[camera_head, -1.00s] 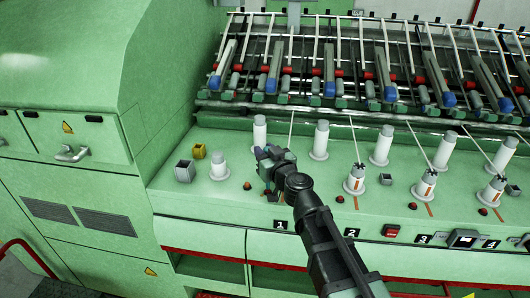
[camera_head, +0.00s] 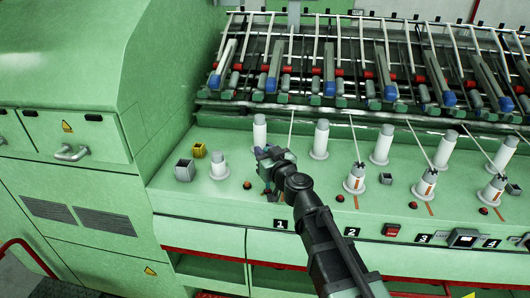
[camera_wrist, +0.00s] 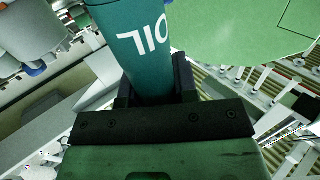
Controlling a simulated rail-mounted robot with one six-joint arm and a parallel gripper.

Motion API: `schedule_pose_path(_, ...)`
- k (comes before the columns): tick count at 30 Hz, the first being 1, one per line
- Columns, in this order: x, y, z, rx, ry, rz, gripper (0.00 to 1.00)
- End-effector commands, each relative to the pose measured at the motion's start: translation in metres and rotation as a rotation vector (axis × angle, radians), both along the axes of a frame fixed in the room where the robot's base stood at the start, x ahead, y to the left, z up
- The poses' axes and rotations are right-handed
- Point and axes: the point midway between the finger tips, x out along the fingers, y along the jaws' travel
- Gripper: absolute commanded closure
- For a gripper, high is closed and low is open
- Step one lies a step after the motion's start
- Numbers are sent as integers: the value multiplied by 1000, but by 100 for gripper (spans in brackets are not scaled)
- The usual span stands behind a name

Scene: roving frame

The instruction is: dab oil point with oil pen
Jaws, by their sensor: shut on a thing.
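My gripper (camera_head: 266,160) is over the green machine deck near the number 1 label, seen in the head view. In the wrist view the dark jaws (camera_wrist: 157,88) are shut on the oil pen (camera_wrist: 143,42), a teal cylinder with white lettering that reads OIL. The pen's tip is out of the wrist view. In the head view the pen is too small and too hidden by the gripper to make out clearly. I cannot pick out the oil point for certain, nor tell whether the pen touches anything.
White bobbins stand on the deck (camera_head: 215,196) around my gripper, one close on the left (camera_head: 218,166) and one behind (camera_head: 260,132). A grey box (camera_head: 184,170) and a yellow box (camera_head: 199,150) stand farther left. Small red buttons line the front, one (camera_head: 248,185) beside my gripper.

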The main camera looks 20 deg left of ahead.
Motion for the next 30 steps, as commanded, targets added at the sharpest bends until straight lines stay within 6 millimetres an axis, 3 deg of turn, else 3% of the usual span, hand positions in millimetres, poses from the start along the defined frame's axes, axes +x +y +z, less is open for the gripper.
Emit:
schedule_pose_path(7, 0, 0, 4, 0, 0, 0, 96)
schedule_pose_path(17, 0, 0, 37, 0, 0, 0, 96)
schedule_pose_path(30, 0, 0, 30, 0, 0, 0, 96)
